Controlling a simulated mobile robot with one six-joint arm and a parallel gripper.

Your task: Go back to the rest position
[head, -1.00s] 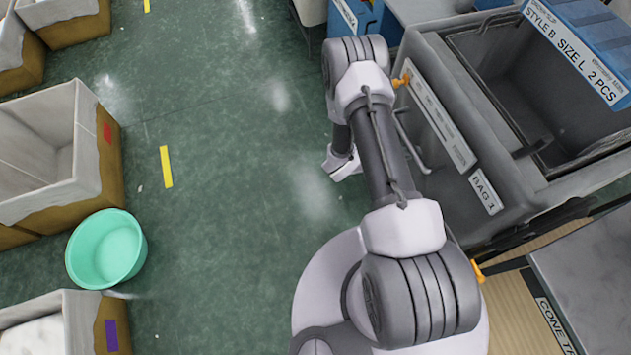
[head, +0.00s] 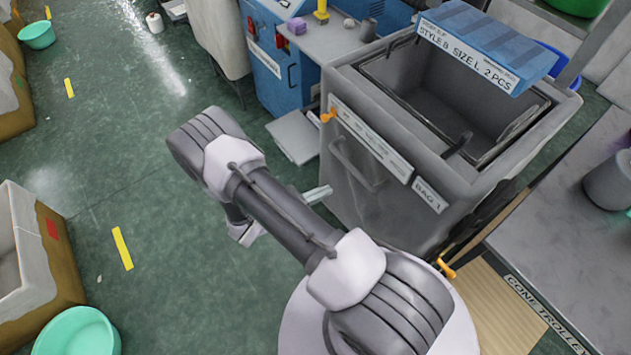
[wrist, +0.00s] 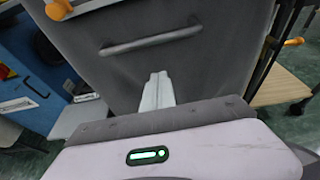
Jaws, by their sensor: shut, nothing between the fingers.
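My gripper (wrist: 158,90) shows in the wrist view with its pale fingers together and nothing between them. In the head view the finger tips (head: 318,194) show just beyond my arm, left of the grey bag bin marked BAG 1 (head: 345,195). In the wrist view the front of this bin (wrist: 205,70) and its handle lie ahead of the fingers. I cannot tell the exact gap between the fingers and the bin. My arm stretches over the green floor, to the left of the bin.
A blue slip marked STYLE B SIZE L 2 PCS (head: 480,50) lies across the bin's top. A blue machine (head: 268,65) stands behind. The cone trolley (head: 575,235) is at the right. Green tubs (head: 75,332) and cardboard boxes (head: 50,255) stand left. The floor between (head: 150,190) is clear.

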